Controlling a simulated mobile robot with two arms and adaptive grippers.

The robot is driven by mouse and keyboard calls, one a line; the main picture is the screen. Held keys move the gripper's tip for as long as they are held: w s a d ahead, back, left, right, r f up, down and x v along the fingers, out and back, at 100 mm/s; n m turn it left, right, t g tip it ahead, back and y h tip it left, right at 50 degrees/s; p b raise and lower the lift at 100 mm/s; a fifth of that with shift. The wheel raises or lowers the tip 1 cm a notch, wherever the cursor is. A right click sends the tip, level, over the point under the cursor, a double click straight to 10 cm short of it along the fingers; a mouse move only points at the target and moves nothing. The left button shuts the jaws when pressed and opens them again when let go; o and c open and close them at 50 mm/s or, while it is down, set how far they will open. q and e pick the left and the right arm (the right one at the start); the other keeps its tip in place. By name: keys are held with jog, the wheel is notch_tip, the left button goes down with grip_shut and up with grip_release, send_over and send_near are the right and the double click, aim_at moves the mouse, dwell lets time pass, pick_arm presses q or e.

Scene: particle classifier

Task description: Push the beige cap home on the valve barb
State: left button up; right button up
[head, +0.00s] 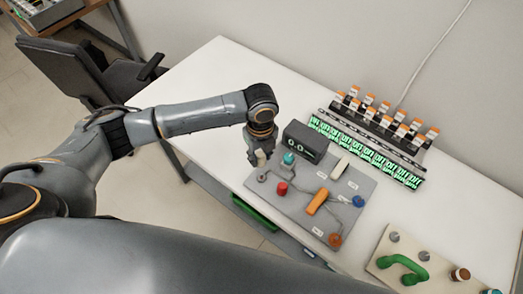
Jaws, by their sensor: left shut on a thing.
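My left gripper (257,153) reaches down at the upper left corner of the grey board (302,222). It is shut on a small beige piece that looks like the beige cap (261,158). The cap is just above and beside a small round grey fitting (262,176), which may be the valve barb. At this size I cannot tell whether the cap touches it. My right gripper is not in view.
The board carries a teal knob (289,158), red cap (282,188), orange bar (317,202), cream bar (341,167) and blue cap (358,201). A black display box (306,141) stands close behind the gripper. Orange-capped vials (387,121) stand farther back. The table's left part is clear.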

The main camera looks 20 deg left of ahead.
pick_arm(q)
jog(key=shift+w+d+f+m, duration=0.1)
jog(key=shift+f+m, duration=0.1)
jog(key=shift+m, duration=0.4)
jog(key=shift+d+f+m, duration=0.1)
jog(key=shift+f+m, duration=0.1)
jog(key=shift+m, duration=0.4)
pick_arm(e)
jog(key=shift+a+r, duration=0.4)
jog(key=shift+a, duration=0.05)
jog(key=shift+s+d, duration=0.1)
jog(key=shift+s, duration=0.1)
pick_arm(q)
jog(key=shift+r+p, duration=0.1)
jog(key=shift+p, duration=0.35)
notch_tip(320, 180, down, 2)
jog(key=shift+a+b, duration=0.1)
jog(key=shift+b, duration=0.5)
jog(key=shift+f+b, duration=1.1)
jog(key=shift+f, duration=0.85)
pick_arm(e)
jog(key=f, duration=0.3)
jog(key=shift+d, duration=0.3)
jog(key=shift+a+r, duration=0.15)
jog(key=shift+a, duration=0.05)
